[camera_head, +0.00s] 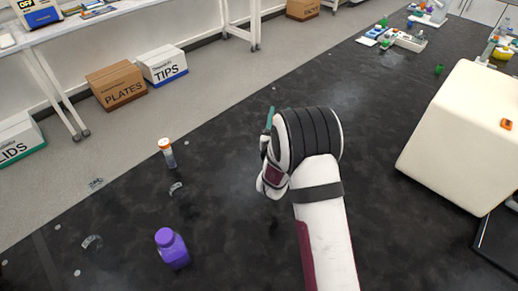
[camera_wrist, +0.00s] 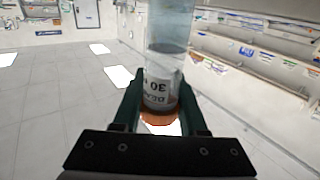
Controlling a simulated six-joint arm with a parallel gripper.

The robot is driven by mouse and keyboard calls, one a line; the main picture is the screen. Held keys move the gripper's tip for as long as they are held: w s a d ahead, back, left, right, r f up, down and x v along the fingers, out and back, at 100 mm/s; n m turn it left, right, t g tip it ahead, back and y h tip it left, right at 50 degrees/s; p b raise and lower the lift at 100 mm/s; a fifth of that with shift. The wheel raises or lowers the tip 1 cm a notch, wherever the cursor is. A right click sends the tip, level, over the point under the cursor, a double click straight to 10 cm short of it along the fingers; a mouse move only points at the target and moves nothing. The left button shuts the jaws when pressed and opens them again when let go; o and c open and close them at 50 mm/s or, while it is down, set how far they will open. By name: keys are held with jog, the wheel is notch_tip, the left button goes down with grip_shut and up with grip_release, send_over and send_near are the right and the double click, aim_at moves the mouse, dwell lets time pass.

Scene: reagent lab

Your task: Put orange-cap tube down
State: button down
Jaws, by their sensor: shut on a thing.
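My gripper (camera_wrist: 160,88) is shut on a clear tube (camera_wrist: 168,35) with an orange cap (camera_wrist: 160,117) and a white printed label. In the wrist view the cap end is nearest the gripper's base and the clear body points up and away. In the head view my gripper (camera_head: 269,120) is over the middle of the dark bench (camera_head: 225,150); the held tube is hidden there behind my wrist. Another orange-cap tube (camera_head: 168,154) stands upright on the bench, left of my gripper and apart from it.
A purple bottle (camera_head: 172,248) stands at the front left. Small clear pieces (camera_head: 92,242) lie near the left edge. A large white block-shaped machine (camera_head: 458,135) is at right. A tray (camera_head: 405,40) with small items is at the back. Bench around my gripper looks clear.

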jog(key=s+d+n+y, duration=0.1)
jog(key=s+d+y, duration=0.15)
jog(key=d, duration=0.45)
jog(key=w+a+f, duration=0.4)
jog(key=a+f, duration=0.6)
jog(key=f, duration=0.1)
jog(key=shift+w+f, duration=0.15)
jog(key=shift+w, duration=0.05)
jog(key=shift+f, duration=0.15)
jog(key=shift+c, duration=2.2)
grip_release()
